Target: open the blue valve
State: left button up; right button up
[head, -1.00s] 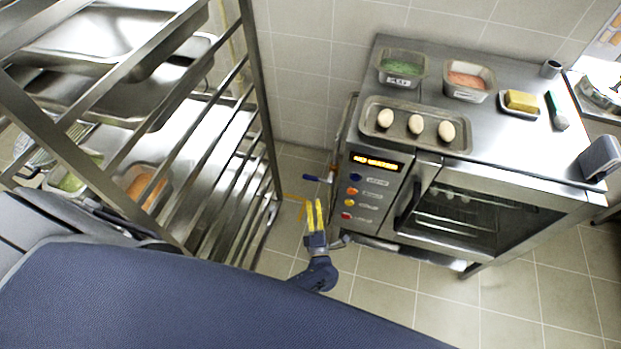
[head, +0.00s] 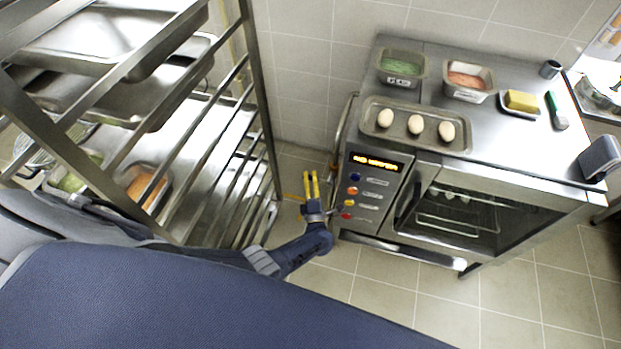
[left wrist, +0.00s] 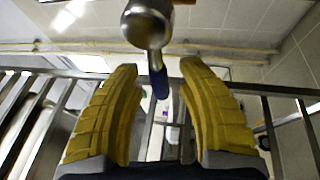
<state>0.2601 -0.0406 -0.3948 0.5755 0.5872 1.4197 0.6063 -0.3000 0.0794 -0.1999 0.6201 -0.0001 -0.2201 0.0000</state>
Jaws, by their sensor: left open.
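The blue valve shows in the left wrist view as a short blue handle (left wrist: 158,80) on a rounded metal body (left wrist: 147,24). The handle lies in the gap between my left gripper's yellow fingers, and I see no finger closed on it. In the head view my left gripper (head: 311,178) is open at the left side of the oven (head: 375,185), and its fingers mostly hide the valve. In the left wrist view the open fingers (left wrist: 157,70) stand on either side of the handle. My right gripper is in neither view.
A metal rack (head: 262,120) with trays stands to the left of my left gripper. The oven's top holds a tray of eggs (head: 415,126), two tubs, butter (head: 521,101) and a green-handled tool (head: 556,110). Tiled floor (head: 390,285) is clear in front.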

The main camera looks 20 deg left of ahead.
pick_arm(q)
jog(key=shift+c, duration=0.4)
grip_shut()
